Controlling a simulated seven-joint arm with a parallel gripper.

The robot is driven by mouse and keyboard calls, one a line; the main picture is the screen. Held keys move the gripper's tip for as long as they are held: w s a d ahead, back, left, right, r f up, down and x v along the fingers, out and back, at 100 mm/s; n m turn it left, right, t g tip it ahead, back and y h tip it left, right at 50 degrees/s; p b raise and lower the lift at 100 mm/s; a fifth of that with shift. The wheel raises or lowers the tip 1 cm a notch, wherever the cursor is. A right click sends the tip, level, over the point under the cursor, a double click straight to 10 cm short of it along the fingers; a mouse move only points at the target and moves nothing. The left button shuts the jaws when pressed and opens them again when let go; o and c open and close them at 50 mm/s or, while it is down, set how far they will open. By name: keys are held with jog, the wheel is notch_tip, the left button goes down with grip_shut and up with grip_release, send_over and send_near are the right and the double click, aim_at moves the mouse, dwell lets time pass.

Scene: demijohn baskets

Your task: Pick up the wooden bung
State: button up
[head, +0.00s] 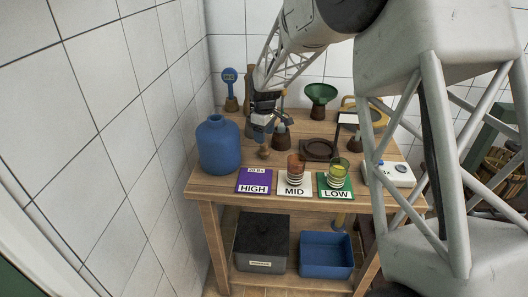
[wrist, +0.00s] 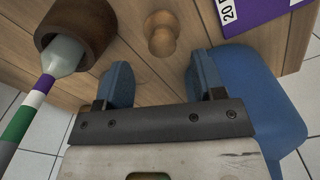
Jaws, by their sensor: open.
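The wooden bung (wrist: 161,36), small, round and light brown, stands on the wooden table in the wrist view, just beyond the gap between my fingertips. In the head view the bung (head: 264,153) is a small brown shape just below my gripper (head: 262,136). My gripper (wrist: 161,80) shows two blue fingers in the wrist view, spread apart with nothing between them. Both fingers look clear of the bung; the exact height above it is hard to tell.
A big blue demijohn (head: 219,147) stands close left of my gripper. A dark wooden cup (wrist: 78,35) holds a grey-tipped, striped stick. Purple HIGH (head: 254,181), white MID (head: 295,188) and green LOW (head: 336,192) cards lie in front, with glasses on two. A green funnel (head: 321,92) stands behind.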

jog(key=shift+s+f, duration=0.15)
jog(key=shift+f, duration=2.45)
jog(key=c, duration=1)
jog(key=shift+r, duration=0.1)
jog(key=shift+r, duration=4.9)
jog(key=s+a+r, duration=0.1)
jog(key=a+r, duration=0.4)
jog(key=s+a+r, duration=0.2)
jog(key=a+r, duration=0.3)
jog(key=s+a+r, duration=0.1)
jog(key=a+r, duration=0.4)
jog(key=r, duration=0.1)
jog(key=shift+s+a+r, duration=0.1)
jog(key=shift+s+a, duration=0.15)
jog(key=shift+a, duration=0.05)
